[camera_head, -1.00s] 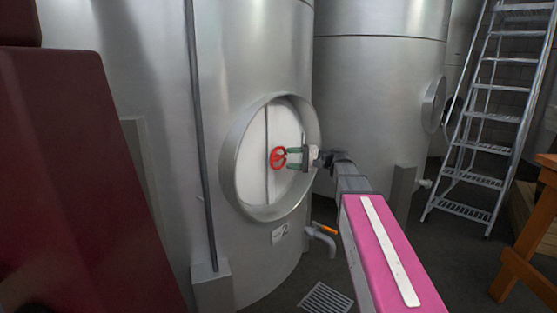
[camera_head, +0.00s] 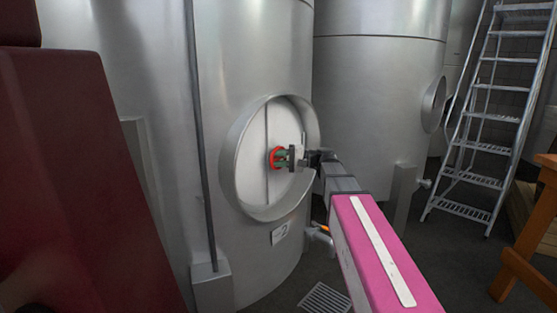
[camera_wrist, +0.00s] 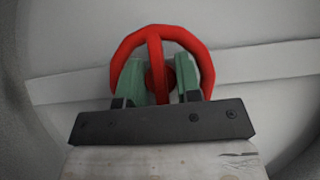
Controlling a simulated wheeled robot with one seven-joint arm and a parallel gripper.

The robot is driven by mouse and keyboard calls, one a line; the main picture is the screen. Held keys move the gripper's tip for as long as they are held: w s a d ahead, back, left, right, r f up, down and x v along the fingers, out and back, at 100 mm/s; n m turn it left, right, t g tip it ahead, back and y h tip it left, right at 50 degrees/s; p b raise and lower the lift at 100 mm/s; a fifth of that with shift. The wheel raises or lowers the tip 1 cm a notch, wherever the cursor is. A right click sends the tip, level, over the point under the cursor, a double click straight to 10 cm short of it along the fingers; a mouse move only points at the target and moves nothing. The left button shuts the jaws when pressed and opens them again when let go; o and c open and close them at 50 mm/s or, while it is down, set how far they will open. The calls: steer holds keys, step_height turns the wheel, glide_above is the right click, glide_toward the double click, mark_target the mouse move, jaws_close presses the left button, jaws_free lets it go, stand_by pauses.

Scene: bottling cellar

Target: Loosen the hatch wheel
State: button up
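The red hatch wheel (camera_head: 274,158) is mounted on the round pale hatch (camera_head: 252,172) of the nearest steel tank. In the wrist view the wheel (camera_wrist: 122,49) has a round rim, an upright spoke and a hub in the middle. My gripper (camera_head: 282,157) is at the wheel, coming from the right in the head view. Its green fingers (camera_wrist: 159,72) stand apart inside the rim, one on each side of the spoke and hub. I see no clear sign of them closing on it. The lower part of the wheel is hidden behind my gripper.
A raised steel ring (camera_head: 229,182) surrounds the hatch. Below it are a label plate (camera_head: 280,233) and a valve outlet (camera_head: 320,240). A second tank (camera_head: 375,100) stands behind, a ladder (camera_head: 490,115) and a wooden stand (camera_head: 527,240) at right. A dark red block (camera_head: 80,180) fills the left.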

steer(key=shift+n+h, duration=0.3)
steer(key=n+h, duration=0.2)
steer(key=n, duration=0.1)
steer(key=shift+t+h, duration=0.3)
steer(key=shift+h, duration=0.1)
steer(key=n+t+h, duration=0.2)
steer(key=n+h, duration=0.1)
steer(key=shift+s+n+t+h, duration=0.1)
steer(key=shift+n+t+h, duration=0.2)
steer(key=shift+h, duration=0.1)
steer(key=n+t+h, duration=0.5)
steer(key=t, duration=0.1)
steer(key=shift+n+h, duration=0.3)
steer(key=shift+n, duration=0.1)
stand_by(0.5)
steer(key=o, duration=0.9)
steer(key=shift+c, duration=0.2)
